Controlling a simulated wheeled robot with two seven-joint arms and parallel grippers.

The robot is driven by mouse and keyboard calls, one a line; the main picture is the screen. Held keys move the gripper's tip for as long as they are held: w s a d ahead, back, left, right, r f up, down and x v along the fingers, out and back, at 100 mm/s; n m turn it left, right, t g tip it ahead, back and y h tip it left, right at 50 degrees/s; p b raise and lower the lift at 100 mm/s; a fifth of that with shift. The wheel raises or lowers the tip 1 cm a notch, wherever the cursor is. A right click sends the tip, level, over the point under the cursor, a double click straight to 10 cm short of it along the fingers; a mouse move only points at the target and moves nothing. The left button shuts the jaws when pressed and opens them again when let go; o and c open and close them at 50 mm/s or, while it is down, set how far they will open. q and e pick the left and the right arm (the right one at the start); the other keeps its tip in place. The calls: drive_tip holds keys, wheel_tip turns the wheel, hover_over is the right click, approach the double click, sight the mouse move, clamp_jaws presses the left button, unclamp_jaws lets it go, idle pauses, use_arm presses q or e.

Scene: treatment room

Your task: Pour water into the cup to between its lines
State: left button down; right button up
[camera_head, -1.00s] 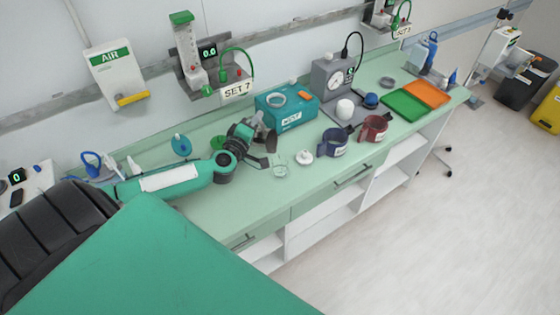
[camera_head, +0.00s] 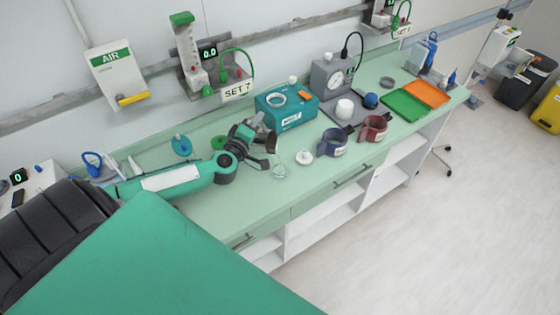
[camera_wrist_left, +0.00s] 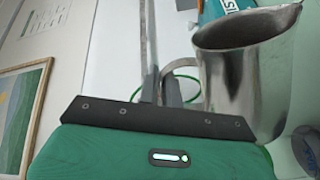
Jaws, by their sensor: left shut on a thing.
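My left gripper (camera_head: 250,138) is shut on a metal jug (camera_head: 271,141), over the counter. In the left wrist view the steel jug (camera_wrist_left: 236,85) fills the upper right, with its spout toward the right; its water level cannot be seen. The clear cup (camera_head: 279,171) stands on the counter just below and right of the jug's mouth. Its lines and any water in it are too small to make out. My right gripper is not in view.
A white round lid-like thing (camera_head: 304,158), a blue mug (camera_head: 333,142) and a red mug (camera_head: 373,128) stand right of the cup. A teal box (camera_head: 288,118) stands behind. Green (camera_head: 405,106) and orange (camera_head: 428,93) trays lie farther right. The counter's front edge is close to the cup.

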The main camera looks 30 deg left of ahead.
use_arm(q)
drive_tip(key=shift+d, duration=0.2)
idle(0.5)
drive_tip(key=shift+a+f+n+b, duration=0.15)
drive_tip(key=shift+a+n+b, duration=0.15)
drive_tip(key=shift+a+b, duration=0.7)
drive_tip(key=shift+s+a+r+n+p, duration=0.2)
drive_tip(key=shift+a+r+n+p, duration=0.2)
drive_tip(key=shift+a+r+n, duration=0.45)
drive_tip(key=shift+a+n, duration=0.25)
drive_tip(key=shift+n, duration=0.2)
drive_tip(key=shift+s+a+r+n+p, duration=0.15)
drive_tip(key=shift+r+n+p, duration=0.25)
drive_tip(key=shift+p, duration=0.3)
drive_tip(key=shift+a+r+n+p, duration=0.2)
drive_tip(key=shift+a+n+p, duration=0.1)
drive_tip(key=shift+p, duration=0.05)
drive_tip(key=shift+a+f, duration=0.1)
